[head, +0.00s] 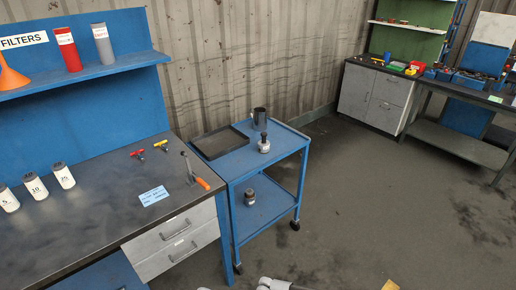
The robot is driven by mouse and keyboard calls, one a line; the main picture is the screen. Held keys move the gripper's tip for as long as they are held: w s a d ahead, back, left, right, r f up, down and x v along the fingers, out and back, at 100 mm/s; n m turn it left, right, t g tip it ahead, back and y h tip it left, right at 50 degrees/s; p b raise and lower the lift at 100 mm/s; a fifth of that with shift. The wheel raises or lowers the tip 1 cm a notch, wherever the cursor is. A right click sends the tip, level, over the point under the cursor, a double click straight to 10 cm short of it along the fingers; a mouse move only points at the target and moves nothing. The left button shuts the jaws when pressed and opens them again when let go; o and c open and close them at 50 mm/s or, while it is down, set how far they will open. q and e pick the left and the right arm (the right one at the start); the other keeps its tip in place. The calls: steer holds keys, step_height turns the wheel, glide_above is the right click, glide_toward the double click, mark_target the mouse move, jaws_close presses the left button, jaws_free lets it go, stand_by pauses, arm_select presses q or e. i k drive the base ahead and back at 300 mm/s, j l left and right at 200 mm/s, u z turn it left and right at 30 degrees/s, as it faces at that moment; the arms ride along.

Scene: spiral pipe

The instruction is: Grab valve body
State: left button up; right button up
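A small silver-grey metal part with a dark stem on top (264,143) stands upright on the top of the blue cart (232,166). A similar squat grey metal part (249,196) sits on the cart's lower shelf. Either could be the valve body; I cannot tell which from this view. No gripper is clearly visible. Only small pale and yellow pieces cut off by the bottom edge show, perhaps parts of me, and they are well apart from the cart.
A dark cylinder (260,116) and a shallow black tray (219,142) share the cart top. A workbench (100,210) with a lever tool (194,172), red and yellow valves and white filters stands left. More benches stand at the back right. The floor (370,190) right of the cart is clear.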

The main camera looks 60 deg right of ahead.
mark_target(262, 149)
steer(key=z, duration=2.25)
steer(key=i+l+u, duration=0.3)
steer(key=i+l, duration=0.2)
steer(key=i, duration=0.2)
steer(key=i+l+u, duration=0.25)
steer(key=i+l, duration=0.4)
steer(key=i+l+u, duration=0.3)
steer(key=i+l, duration=0.25)
steer(key=l, duration=0.25)
